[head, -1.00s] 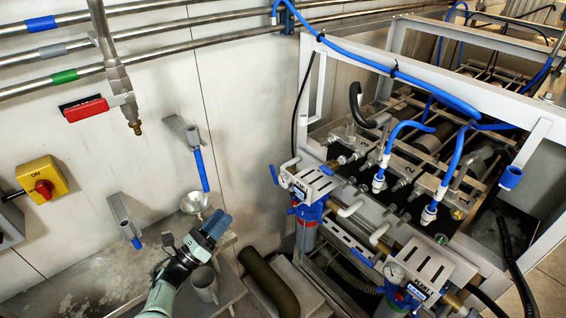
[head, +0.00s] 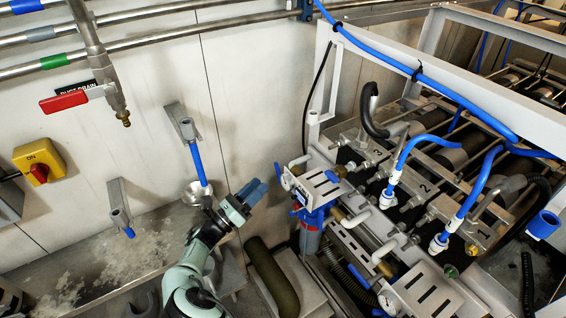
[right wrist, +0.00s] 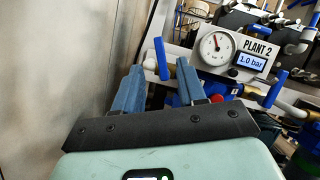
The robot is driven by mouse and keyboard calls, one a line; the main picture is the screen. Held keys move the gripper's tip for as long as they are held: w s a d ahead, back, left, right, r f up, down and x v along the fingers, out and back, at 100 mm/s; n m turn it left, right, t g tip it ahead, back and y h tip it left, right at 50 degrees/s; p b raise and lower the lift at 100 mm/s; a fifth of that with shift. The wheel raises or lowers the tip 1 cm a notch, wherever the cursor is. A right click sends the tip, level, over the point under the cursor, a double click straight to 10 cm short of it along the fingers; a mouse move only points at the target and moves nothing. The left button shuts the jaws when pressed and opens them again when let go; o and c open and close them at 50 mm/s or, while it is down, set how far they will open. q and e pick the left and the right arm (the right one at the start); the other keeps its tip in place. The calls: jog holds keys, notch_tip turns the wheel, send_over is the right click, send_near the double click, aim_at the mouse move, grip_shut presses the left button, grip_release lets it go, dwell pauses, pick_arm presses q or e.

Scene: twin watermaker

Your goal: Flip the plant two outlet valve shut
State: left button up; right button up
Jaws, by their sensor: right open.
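The plant two unit has a white panel (head: 322,187), and its label and gauge read 1.0 bar in the right wrist view (right wrist: 236,52). One blue lever (right wrist: 161,58) stands nearly upright left of the gauge; it also shows in the head view (head: 278,170). Another blue lever (right wrist: 274,88) leans at the panel's lower right. I cannot tell from markings which is the outlet valve. My right gripper (head: 256,192) is open and empty, just left of the panel. In its wrist view (right wrist: 157,83) the left lever shows between and beyond the fingertips, apparently apart from them. My left gripper is not in view.
A similar panel (head: 425,290) stands nearer at lower right. A white frame (head: 450,90) with blue hoses is behind.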

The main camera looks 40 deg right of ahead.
aim_at(276, 169)
jog(key=x, duration=1)
jog(key=shift+d+p, duration=0.35)
jog(key=shift+p, duration=0.05)
grip_shut()
